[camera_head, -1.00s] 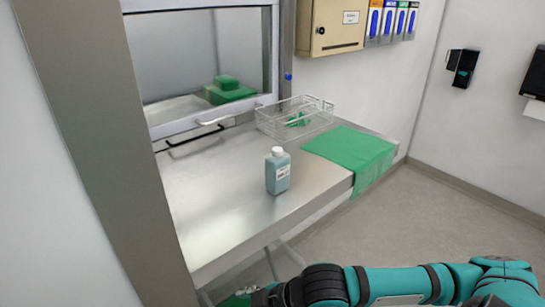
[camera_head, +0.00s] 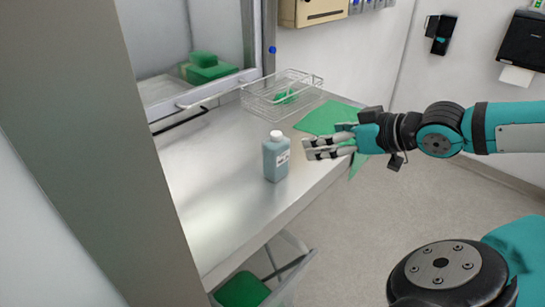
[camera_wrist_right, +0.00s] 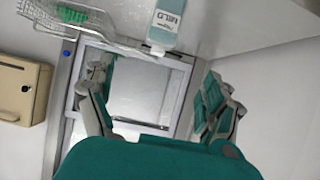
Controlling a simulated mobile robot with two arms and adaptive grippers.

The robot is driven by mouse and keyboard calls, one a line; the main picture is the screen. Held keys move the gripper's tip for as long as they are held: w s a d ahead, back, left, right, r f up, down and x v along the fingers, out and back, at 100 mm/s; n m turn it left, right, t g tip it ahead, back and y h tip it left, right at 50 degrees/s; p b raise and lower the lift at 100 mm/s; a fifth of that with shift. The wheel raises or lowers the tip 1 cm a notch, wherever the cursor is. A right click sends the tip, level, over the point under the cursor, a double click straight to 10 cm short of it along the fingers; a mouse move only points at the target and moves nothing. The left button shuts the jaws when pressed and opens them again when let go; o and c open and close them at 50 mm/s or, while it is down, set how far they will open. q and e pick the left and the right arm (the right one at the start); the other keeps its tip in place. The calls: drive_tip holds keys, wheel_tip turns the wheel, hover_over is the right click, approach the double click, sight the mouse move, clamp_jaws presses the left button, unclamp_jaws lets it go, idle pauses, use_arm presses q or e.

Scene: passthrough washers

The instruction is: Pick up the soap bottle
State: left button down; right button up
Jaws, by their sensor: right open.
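The soap bottle (camera_head: 276,160) is grey-blue with a white cap and a label. It stands upright on the steel counter (camera_head: 215,185). My right gripper (camera_head: 306,149) is just to the right of the bottle, fingers pointing left toward it, and a small gap seems to separate them. In the right wrist view the bottle (camera_wrist_right: 168,28) shows at the top, beyond the spread fingers (camera_wrist_right: 155,95). The gripper is open and nothing is between its fingers. My left gripper is not in view.
A wire basket (camera_head: 262,107) with a green item stands behind the bottle. A green cloth (camera_head: 325,117) lies at the counter's right edge, partly behind my right gripper. A window hatch (camera_head: 160,60) holds green items. A green object (camera_head: 242,290) is below the counter.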

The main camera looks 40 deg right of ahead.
drive_tip(key=b, duration=0.7)
approach(284, 143)
drive_tip(key=x, duration=0.3)
drive_tip(key=b+x, duration=0.2)
drive_tip(key=x, duration=0.2)
drive_tip(key=shift+w, duration=0.35)
drive_tip(key=shift+f+x, duration=0.25)
drive_tip(key=shift+x, duration=2.55)
drive_tip(key=shift+s, duration=0.25)
drive_tip(key=shift+r, duration=0.1)
drive_tip(key=shift+s+a, duration=0.1)
drive_tip(key=shift+c, duration=1)
drive_tip(key=c, duration=1.4)
